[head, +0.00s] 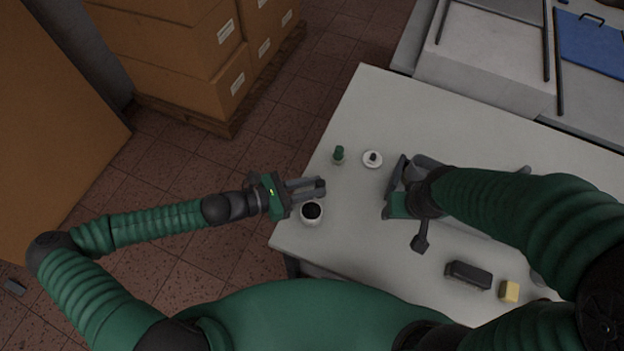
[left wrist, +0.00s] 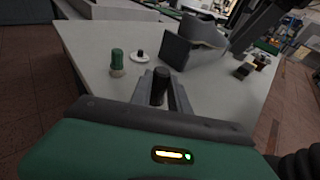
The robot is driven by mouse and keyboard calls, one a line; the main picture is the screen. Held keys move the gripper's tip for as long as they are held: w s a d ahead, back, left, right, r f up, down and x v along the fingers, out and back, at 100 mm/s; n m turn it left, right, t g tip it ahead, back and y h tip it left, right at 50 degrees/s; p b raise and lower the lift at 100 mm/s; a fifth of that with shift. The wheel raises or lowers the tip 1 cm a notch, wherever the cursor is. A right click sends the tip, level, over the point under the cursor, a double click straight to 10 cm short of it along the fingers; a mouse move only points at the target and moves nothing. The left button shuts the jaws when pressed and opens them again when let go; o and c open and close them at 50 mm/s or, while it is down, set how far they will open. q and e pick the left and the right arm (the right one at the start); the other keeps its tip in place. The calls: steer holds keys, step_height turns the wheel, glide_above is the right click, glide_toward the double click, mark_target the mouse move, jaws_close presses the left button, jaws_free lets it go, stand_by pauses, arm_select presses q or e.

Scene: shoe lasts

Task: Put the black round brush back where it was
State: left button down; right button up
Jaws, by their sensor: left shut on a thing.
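My left gripper (head: 318,187) is over the table's left edge, shut on a small dark cylinder that I take to be the black round brush (left wrist: 160,87). In the left wrist view the brush stands upright between the two fingers; in the head view the fingers mostly hide it. A white cup with a dark inside (head: 311,213) stands just below the gripper in the head view. My right gripper (head: 397,187) is over the middle of the table, beside a grey rounded form (head: 425,163), perhaps a shoe last. The right fingers are not clear enough to judge.
A green-topped bottle (head: 338,154) and a white round dish with a dark knob (head: 372,158) stand beyond the left gripper. A black block brush (head: 468,275) and a yellow block (head: 509,291) lie near the front right. The table (head: 375,100) is clear at its far left corner.

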mark_target(316, 183)
arm_select(q)
steer(key=w, duration=0.3)
steer(key=shift+w+d+f, duration=0.15)
steer(key=shift+w+d, duration=0.15)
steer(key=shift+d, duration=0.05)
steer(key=d+f, duration=0.3)
steer(key=shift+d, duration=0.1)
steer(key=shift+f, duration=0.2)
steer(key=c, duration=1.3)
jaws_free()
steer(key=a, duration=0.3)
steer(key=shift+w+a+f, duration=0.1)
steer(key=shift+a, duration=0.2)
steer(key=shift+o, duration=0.2)
steer(key=shift+d, duration=0.95)
steer(key=shift+v, duration=0.8)
steer(key=v, duration=1)
steer(key=shift+r+b, duration=0.25)
steer(key=shift+b, duration=0.1)
arm_select(e)
steer(key=shift+d+f, duration=0.25)
steer(key=shift+d, duration=0.55)
steer(key=shift+d+f, duration=0.25)
steer(key=shift+d, duration=0.5)
